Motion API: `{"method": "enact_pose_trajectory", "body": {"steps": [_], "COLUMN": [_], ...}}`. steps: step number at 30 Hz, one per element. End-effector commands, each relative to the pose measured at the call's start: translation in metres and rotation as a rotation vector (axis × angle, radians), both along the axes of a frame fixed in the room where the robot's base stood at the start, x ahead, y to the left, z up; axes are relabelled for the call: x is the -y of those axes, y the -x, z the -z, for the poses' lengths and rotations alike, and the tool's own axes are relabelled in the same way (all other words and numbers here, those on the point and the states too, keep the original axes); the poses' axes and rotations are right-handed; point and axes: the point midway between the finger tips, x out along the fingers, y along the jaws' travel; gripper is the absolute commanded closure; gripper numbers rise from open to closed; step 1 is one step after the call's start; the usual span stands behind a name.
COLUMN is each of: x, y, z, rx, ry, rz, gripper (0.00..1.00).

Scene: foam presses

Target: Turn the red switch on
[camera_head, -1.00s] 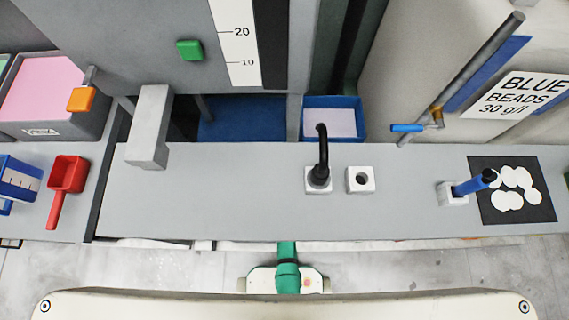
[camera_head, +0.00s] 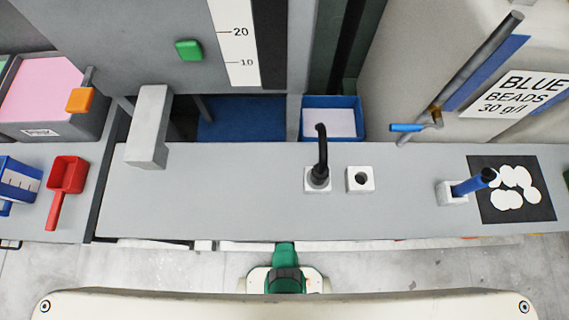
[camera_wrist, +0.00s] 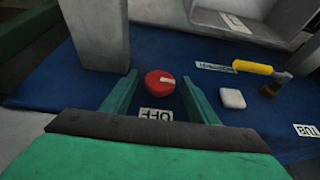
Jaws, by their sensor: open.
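The red switch (camera_wrist: 160,83) is a round red knob with a pale pointer bar, seen in the wrist view on a blue surface. A white label reading OFF (camera_wrist: 156,115) lies beside it, on the side nearer my gripper. The pointer bar is turned towards the right. My gripper (camera_wrist: 158,95) is open, with one green finger on each side of the switch in the picture. I cannot tell whether either finger touches it. The head view shows neither the switch nor the fingertips; only my green arm shows at the bottom.
In the wrist view a yellow-handled valve (camera_wrist: 252,67) and a white block (camera_wrist: 232,98) stand to the right. A grey post (camera_wrist: 97,35) rises at the left. In the head view, the grey worktop (camera_head: 240,205) carries a black hooked tool (camera_head: 322,155) in a holder.

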Motion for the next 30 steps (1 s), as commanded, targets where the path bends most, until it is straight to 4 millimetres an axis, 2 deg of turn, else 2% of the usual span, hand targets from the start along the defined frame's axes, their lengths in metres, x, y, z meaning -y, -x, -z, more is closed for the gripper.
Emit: {"method": "enact_pose_trajectory", "body": {"steps": [3,8,30], "x": [0.0,0.0004,-0.0024], "y": [0.0,0.0001,0.0017], "z": [-0.0001,-0.0002,0.0007], "rx": [0.0,0.0,-0.003], "ry": [0.0,0.001,0.13], "rz": [0.0,0.001,0.0], "gripper": [0.48,0.85,0.85]}}
